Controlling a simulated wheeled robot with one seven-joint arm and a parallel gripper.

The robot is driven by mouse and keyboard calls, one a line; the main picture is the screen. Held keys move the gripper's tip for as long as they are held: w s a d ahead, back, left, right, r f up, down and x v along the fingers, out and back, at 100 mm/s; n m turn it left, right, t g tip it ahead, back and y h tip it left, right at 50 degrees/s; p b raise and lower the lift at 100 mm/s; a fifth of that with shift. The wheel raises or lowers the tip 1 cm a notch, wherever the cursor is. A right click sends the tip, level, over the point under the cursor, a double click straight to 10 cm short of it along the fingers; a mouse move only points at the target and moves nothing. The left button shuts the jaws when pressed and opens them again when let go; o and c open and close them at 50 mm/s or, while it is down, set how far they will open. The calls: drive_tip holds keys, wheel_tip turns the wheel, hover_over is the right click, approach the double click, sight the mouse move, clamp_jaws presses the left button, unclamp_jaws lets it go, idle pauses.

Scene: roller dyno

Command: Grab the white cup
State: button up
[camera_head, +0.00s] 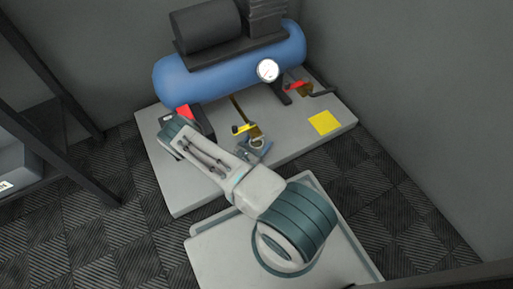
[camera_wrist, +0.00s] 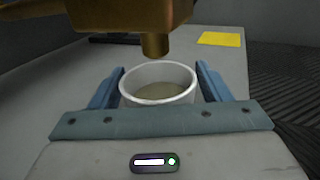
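The white cup (camera_wrist: 158,90) stands upright under a brass outlet in the wrist view, and its inside shows a beige-grey bottom or content. My gripper (camera_wrist: 160,72) has its two blue fingers on either side of the cup, left and right. A narrow gap seems to show between the cup and each finger, so the fingers look open around it. The lower front of the cup is hidden by the gripper's crossbar. In the head view my gripper (camera_head: 257,146) is at the base's middle, and the cup there is small and mostly hidden.
The brass outlet (camera_wrist: 155,45) hangs just above the cup's far rim. A yellow-handled valve (camera_head: 243,129) is beside it. A blue compressor tank (camera_head: 215,75) with a gauge (camera_head: 267,70) stands behind. A yellow square (camera_head: 325,123) lies on the grey base (camera_head: 180,198), whose right part is clear.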

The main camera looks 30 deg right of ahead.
drive_tip(key=c, duration=0.7)
drive_tip(key=shift+c, duration=0.2)
